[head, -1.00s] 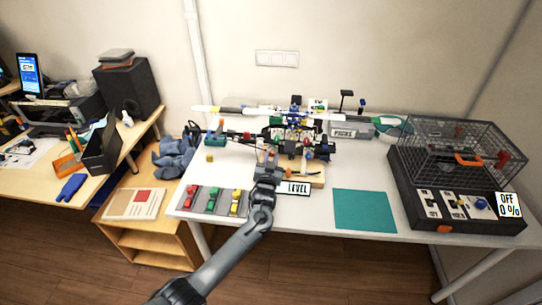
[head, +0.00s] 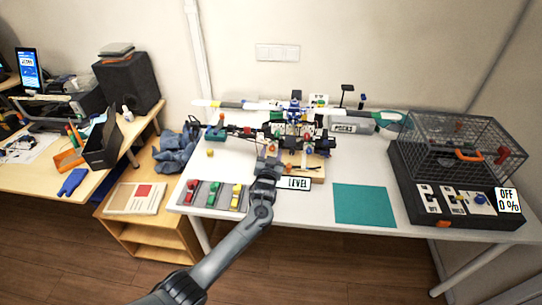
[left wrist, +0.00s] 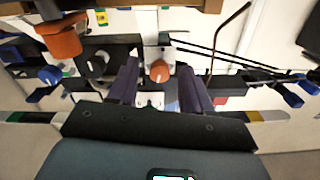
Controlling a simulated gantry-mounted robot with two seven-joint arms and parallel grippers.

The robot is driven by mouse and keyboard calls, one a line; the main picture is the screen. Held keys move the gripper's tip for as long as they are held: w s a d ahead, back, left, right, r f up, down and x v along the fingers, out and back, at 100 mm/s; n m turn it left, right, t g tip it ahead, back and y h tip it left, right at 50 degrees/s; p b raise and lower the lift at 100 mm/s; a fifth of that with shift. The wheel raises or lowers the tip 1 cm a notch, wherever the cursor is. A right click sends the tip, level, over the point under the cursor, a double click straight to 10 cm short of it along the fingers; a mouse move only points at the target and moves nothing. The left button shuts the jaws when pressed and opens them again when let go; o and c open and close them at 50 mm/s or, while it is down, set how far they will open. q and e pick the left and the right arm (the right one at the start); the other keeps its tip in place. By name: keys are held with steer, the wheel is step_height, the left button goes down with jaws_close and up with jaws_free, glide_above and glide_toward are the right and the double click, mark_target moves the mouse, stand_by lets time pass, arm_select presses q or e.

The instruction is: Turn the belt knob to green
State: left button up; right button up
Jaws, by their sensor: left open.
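My left gripper (head: 269,163) is over the front of the drone-like machine (head: 297,127) on the white table. In the left wrist view its two dark fingers (left wrist: 160,88) are apart, with nothing gripped. An orange knob (left wrist: 159,71) on a white plate shows between the fingers, seemingly a little beyond their tips. A black round knob (left wrist: 95,65) sits left of the fingers, and a larger orange part (left wrist: 63,36) is at upper left. I cannot tell for certain which one is the belt knob. No green mark is readable beside the orange knob. My right gripper is out of view.
A grey tray with red, green and yellow parts (head: 212,194) lies at front left. A teal mat (head: 364,205) and a wire cage (head: 465,150) are to the right. Cables cross the left wrist view's upper right.

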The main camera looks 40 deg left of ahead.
arm_select(q)
steer(key=shift+s+d, duration=0.3)
steer(key=shift+s, duration=0.05)
steer(key=p+v, duration=0.2)
steer(key=v, duration=0.8)
steer(key=shift+p, duration=0.4)
steer(key=shift+f, duration=0.1)
